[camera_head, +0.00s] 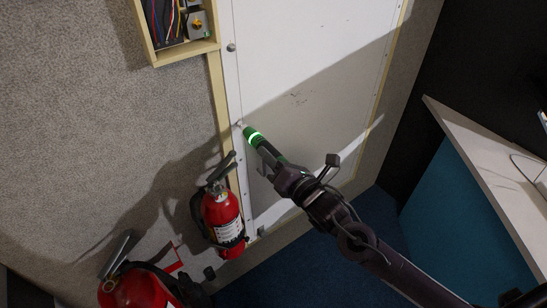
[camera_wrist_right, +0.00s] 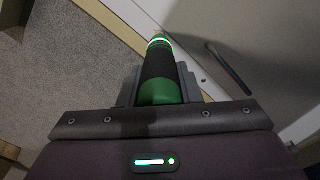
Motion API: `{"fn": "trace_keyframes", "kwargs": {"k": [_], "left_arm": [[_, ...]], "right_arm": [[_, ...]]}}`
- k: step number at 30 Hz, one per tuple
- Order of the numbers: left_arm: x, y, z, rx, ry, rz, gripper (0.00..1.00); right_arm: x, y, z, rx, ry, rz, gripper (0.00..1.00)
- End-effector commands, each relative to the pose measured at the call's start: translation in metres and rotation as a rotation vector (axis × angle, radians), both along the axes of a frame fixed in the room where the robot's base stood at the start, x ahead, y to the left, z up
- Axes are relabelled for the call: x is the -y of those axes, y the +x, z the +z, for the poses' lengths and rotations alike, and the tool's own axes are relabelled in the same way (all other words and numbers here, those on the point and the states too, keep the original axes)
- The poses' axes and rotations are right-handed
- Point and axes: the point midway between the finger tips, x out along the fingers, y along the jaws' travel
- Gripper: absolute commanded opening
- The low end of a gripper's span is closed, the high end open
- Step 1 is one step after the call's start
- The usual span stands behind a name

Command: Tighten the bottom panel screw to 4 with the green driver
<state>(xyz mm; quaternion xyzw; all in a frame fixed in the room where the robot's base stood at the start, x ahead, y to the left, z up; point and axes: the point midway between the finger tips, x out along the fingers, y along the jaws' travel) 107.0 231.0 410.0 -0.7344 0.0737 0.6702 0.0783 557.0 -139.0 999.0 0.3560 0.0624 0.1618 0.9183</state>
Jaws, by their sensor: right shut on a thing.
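The green driver (camera_head: 257,142) has a dark grip and a lit green ring. My right gripper (camera_head: 276,165) is shut on it, and the driver points up and left at the left edge strip of the white panel. Its tip is at or very near a pale screw spot (camera_head: 239,124) on that strip; contact cannot be told. In the right wrist view the driver (camera_wrist_right: 160,65) sits between the fingers of the right gripper (camera_wrist_right: 159,90), and its tip is hard to see. A screw (camera_head: 231,47) shows higher on the strip. No number is readable. My left gripper is not in view.
A red fire extinguisher (camera_head: 222,217) hangs just left of and below the driver; another (camera_head: 137,290) is at lower left. An open wiring box (camera_head: 180,28) is at upper left. A desk (camera_head: 490,175) stands at right. A dark bar-like thing (camera_wrist_right: 228,70) shows right of the driver.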

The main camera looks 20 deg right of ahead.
Motion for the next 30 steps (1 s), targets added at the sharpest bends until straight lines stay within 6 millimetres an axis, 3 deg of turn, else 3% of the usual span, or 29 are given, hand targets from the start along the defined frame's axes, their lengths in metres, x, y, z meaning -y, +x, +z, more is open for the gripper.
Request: {"fn": "trace_keyframes", "kwargs": {"k": [30], "left_arm": [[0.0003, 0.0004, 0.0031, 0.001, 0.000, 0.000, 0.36]], "right_arm": [[-0.0018, 0.0087, 0.0026, 0.004, 0.001, -0.003, 0.00]]}}
